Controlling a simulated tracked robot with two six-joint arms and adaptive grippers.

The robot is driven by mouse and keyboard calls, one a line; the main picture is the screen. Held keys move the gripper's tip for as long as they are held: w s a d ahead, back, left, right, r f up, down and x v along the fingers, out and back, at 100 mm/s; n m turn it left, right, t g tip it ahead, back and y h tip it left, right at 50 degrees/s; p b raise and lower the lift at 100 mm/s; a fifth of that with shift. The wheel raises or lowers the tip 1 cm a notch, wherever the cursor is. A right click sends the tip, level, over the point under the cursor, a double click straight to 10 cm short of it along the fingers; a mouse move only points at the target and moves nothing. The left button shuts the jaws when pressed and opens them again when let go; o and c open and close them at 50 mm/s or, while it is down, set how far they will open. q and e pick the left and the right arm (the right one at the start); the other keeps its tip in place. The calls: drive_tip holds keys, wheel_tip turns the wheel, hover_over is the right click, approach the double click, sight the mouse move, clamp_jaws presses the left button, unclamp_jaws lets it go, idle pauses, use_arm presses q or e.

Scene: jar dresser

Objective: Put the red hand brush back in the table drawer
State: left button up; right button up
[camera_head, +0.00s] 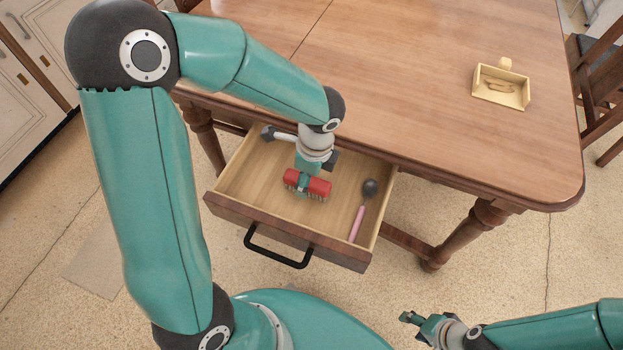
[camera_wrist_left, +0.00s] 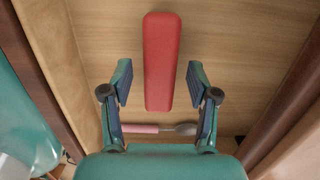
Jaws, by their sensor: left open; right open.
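The red hand brush (camera_head: 318,187) is inside the open table drawer (camera_head: 255,222), bristles down, and looks to rest on its floor. My left gripper (camera_head: 307,181) is over the brush, pointing down into the drawer. In the left wrist view the red brush (camera_wrist_left: 162,50) lies lengthwise between the spread fingers of my left gripper (camera_wrist_left: 160,77), with a gap on each side. My left gripper is open and not closed on it. My right gripper (camera_head: 411,319) is open and empty, low at the bottom right, away from the drawer.
A pink-handled utensil with a dark head (camera_head: 370,188) lies in the drawer to the right of the brush; it also shows in the left wrist view. The drawer's black handle (camera_head: 272,257) faces me.

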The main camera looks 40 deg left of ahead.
sight(313, 182)
use_arm(q)
wheel_tip(313, 182, up, 11)
drive_tip(key=d+p, duration=0.1)
drive_tip(key=p, duration=0.1)
drive_tip(key=shift+w+d+f, duration=0.15)
idle(0.3)
